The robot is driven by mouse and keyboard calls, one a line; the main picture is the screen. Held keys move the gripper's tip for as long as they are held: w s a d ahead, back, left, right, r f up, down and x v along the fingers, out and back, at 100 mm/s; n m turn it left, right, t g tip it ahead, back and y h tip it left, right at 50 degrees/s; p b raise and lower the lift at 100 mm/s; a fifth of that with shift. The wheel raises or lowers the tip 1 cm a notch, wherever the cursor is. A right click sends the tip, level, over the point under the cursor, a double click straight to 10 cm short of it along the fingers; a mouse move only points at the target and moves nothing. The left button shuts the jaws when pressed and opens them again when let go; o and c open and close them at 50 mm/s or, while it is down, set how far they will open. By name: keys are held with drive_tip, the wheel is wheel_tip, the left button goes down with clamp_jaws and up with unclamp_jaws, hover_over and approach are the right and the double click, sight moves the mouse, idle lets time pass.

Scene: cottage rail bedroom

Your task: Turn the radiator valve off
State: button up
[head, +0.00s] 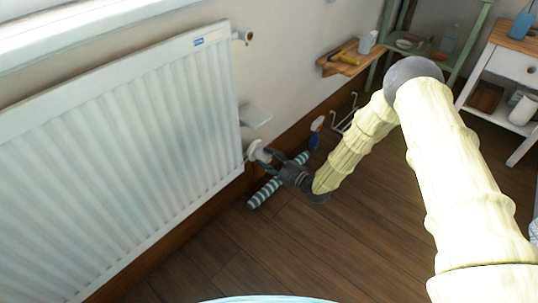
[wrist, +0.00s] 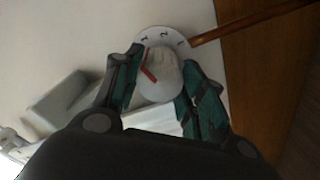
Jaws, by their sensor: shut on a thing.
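The white radiator (head: 120,150) hangs on the wall at the left in the head view. Its white valve knob (head: 259,151) is at the lower right corner of the radiator. In the wrist view the valve knob (wrist: 160,75) has a red pointer line, and a white dial with numbers shows behind it. My gripper (head: 272,157) is at the knob, with its two fingers on either side of it. In the wrist view my gripper (wrist: 162,95) is shut on the knob. The red line tilts toward the upper left. The dial's lower part is hidden.
A striped roll (head: 272,186) and a blue spray bottle (head: 315,132) are on the floor close to my gripper. A wooden shelf (head: 350,58) is further right. The wooden floor (head: 330,240) in front is clear.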

drive_tip(key=n+p, duration=0.2)
drive_tip(key=n, duration=0.2)
drive_tip(key=shift+r, duration=0.15)
drive_tip(key=n+p, duration=0.2)
drive_tip(key=n, duration=0.1)
drive_tip(key=shift+n, duration=0.3)
drive_tip(key=n+p, duration=0.2)
drive_tip(key=n, duration=0.2)
drive_tip(key=shift+n+p, duration=0.4)
drive_tip(key=shift+n, duration=1.1)
drive_tip(key=shift+f, duration=0.2)
drive_tip(key=o, duration=1)
